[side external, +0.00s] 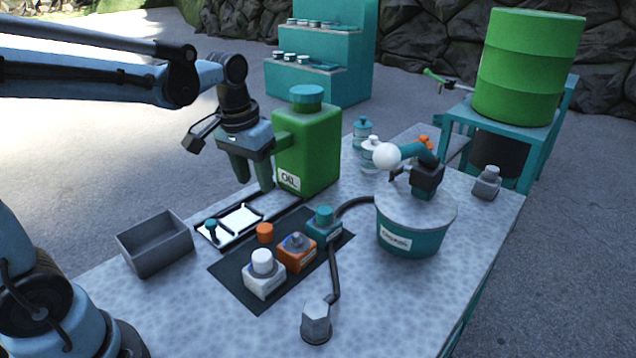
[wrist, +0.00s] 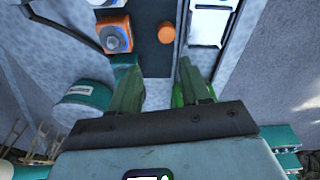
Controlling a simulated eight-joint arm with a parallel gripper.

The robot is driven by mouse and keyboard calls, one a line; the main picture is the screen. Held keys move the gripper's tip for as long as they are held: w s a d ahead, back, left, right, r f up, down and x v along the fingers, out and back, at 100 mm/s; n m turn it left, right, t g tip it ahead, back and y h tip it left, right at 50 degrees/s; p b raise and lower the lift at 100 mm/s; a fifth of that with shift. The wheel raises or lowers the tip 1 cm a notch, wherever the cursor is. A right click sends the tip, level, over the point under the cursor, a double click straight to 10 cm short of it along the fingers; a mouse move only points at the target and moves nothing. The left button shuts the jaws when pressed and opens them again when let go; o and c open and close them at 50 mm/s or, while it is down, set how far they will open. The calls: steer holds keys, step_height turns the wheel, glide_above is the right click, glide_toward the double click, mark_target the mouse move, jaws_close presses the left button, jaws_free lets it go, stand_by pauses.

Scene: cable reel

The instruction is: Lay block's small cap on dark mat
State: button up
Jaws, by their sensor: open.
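The dark mat (side external: 232,272) lies on the table and also shows in the wrist view (wrist: 152,55). A small orange cap (side external: 265,232) lies on the mat beside the orange block (side external: 297,258), whose grey top is bare. In the wrist view the orange cap (wrist: 166,32) is apart from the orange block (wrist: 115,36). A white block (side external: 263,280) and a teal block (side external: 324,228) on the mat wear their caps. My gripper (side external: 253,186) is open and empty, pointing down above the table, behind the mat and in front of the green oil can.
The green oil can (side external: 318,135) stands close to my gripper. A white tray (side external: 240,222) and a grey open bin (side external: 155,250) are left of the mat.

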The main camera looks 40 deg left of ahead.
steer(key=s+d+f+m+t, duration=0.1)
steer(key=s+d+m+t, duration=0.1)
steer(key=s+d+t, duration=0.2)
steer(key=shift+s+t, duration=0.8)
steer(key=shift+s, duration=0.7)
